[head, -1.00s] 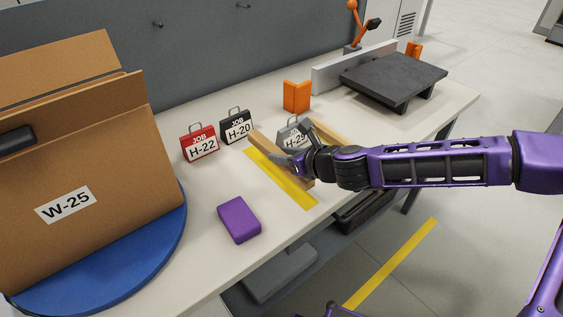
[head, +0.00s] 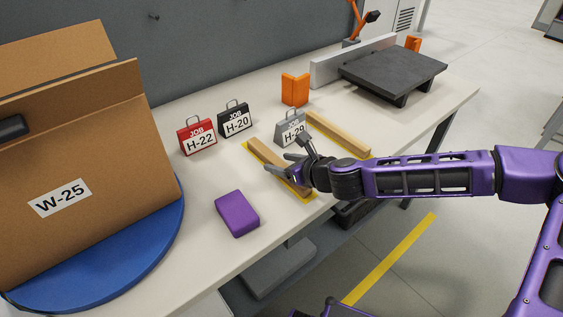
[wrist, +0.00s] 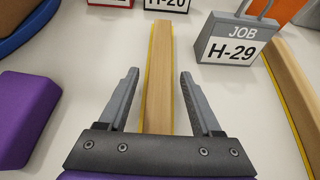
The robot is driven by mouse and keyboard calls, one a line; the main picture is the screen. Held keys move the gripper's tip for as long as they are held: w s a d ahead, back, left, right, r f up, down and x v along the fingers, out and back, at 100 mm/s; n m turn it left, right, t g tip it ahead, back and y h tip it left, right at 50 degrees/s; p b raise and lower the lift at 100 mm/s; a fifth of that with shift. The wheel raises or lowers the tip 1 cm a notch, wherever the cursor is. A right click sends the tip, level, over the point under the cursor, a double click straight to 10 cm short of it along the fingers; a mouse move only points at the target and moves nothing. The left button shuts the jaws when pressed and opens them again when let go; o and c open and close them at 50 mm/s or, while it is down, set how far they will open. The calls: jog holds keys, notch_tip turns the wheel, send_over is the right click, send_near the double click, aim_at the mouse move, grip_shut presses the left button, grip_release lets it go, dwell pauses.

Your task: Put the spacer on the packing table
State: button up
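No label says which thing is the spacer; two wooden bars are the likeliest candidates. The left bar (head: 268,156) lies over a yellow table strip and shows in the wrist view (wrist: 158,75). The right bar (head: 338,133) lies on another yellow strip beyond the H-29 tag; part shows at the wrist view's right edge (wrist: 295,80). My gripper (head: 283,163) is open at the near end of the left bar. In the wrist view its fingers (wrist: 161,90) stand apart on either side of the bar, with visible gaps. The height of the fingertips is hard to tell.
Tags H-22 (head: 197,137), H-20 (head: 235,121) and H-29 (head: 289,129) stand close by. A purple block (head: 237,213) lies in front. A cardboard box W-25 (head: 100,150) on a blue disc (head: 150,245) fills the left. A dark platform (head: 393,72) stands at the far right.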

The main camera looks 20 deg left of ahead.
jog(key=shift+r, duration=0.25)
jog(key=p+v, duration=0.2)
jog(key=v, duration=1)
jog(key=shift+f, duration=0.1)
